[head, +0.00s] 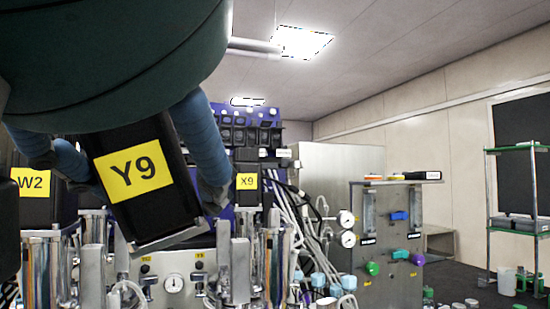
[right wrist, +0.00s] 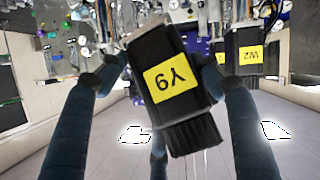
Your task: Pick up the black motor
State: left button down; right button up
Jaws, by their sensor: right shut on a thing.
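The black motor (head: 150,200) with the yellow Y9 label hangs tilted in the left half of the head view. My right gripper (head: 152,183) comes down from the top left and is shut on it, with one blue-grey finger on each side. The motor's pale lower flange shows, and open space is seen below it. In the right wrist view the motor (right wrist: 172,85) appears upside down between the fingers of the right gripper (right wrist: 160,66). My left gripper is not in view.
Motor W2 (head: 35,205) stands on a vessel to the left, and motor X9 (head: 247,190) on one to the right. Metal vessels and tubes crowd below. A grey cabinet (head: 385,265) with gauges and coloured knobs stands right.

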jog(key=shift+s+a, duration=0.45)
jog(key=g+p, duration=0.1)
jog(key=p, duration=0.1)
jog(key=m+g+p, duration=0.1)
jog(key=g+p, duration=0.1)
jog(key=p, duration=0.1)
jog(key=shift+w+r+y+p, duration=0.1)
jog(key=shift+r+y+p, duration=0.2)
jog(key=shift+y, duration=0.1)
jog(key=shift+w+d+f+m+g+p, duration=0.15)
jog(key=shift+d+f+m+g+p, duration=0.1)
jog(key=shift+m+g+p, duration=0.2)
jog(key=shift+f, duration=0.15)
jog(key=shift+a, duration=0.15)
